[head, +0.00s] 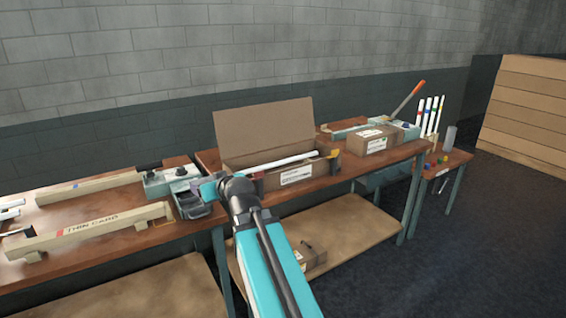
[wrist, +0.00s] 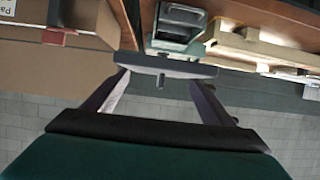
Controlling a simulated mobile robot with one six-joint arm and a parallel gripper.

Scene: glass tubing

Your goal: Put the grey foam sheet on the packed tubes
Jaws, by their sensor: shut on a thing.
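My gripper (wrist: 165,75) is shut on a flat grey slab, the grey foam sheet (wrist: 180,69), seen nearly edge-on across the fingertips in the wrist view. In the head view my gripper (head: 195,202) is over the front edge of the bench, left of the open cardboard box, and the sheet is hard to make out there. The box (head: 268,183) stands with its flap raised at the back. A white tube (head: 290,161) shows lying along its top; the other contents are hidden by the front wall.
A grey-green machine (head: 172,181) stands left of the box. Wooden rails (head: 84,232) lie on the left bench. Upright tubes (head: 433,115) stand on a side table. Another carton (head: 308,255) is on the lower shelf.

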